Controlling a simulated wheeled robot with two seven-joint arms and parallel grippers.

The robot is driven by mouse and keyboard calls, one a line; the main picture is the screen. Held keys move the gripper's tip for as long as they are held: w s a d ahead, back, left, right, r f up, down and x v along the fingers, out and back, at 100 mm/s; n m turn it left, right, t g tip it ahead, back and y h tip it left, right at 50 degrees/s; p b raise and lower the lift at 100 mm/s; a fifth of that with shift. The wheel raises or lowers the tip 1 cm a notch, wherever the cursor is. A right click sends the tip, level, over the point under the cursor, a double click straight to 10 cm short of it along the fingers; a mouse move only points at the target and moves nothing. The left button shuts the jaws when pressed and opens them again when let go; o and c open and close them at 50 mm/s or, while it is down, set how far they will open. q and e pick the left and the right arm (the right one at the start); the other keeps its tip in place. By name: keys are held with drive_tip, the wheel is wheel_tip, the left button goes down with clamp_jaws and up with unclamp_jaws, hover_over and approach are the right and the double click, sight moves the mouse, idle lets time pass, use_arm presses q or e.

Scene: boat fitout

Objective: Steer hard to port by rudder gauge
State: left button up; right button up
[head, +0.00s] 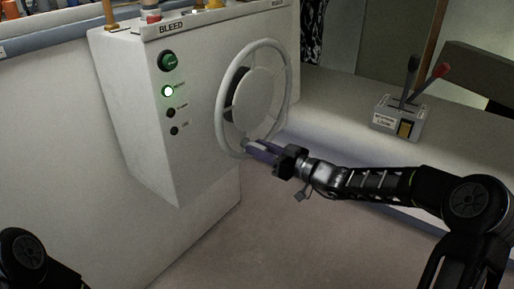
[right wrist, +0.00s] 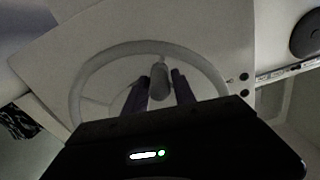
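The white steering wheel (head: 234,93) is mounted on the side of a white console (head: 150,110). Its rim also shows in the right wrist view (right wrist: 76,100). A grey handle knob (right wrist: 158,82) stands out from the wheel at its lower rim in the head view. My right gripper (head: 256,148) is at this knob. In the right wrist view its two fingers (right wrist: 158,92) lie on either side of the knob, very close to it; I cannot tell whether they press on it. My left gripper is out of view. I cannot make out a rudder gauge.
The console face has a green button (head: 167,61), a lit white button (head: 168,91) and two dark ones. A "BLEED" label (head: 171,27) is on its top edge. A lever box (head: 398,118) stands on the bench at right. The floor below the wheel is clear.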

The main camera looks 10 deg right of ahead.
drive_tip(key=shift+w+a, duration=0.3)
drive_tip(key=shift+w, duration=0.1)
drive_tip(key=shift+c, duration=0.3)
clamp_jaws()
idle(0.9)
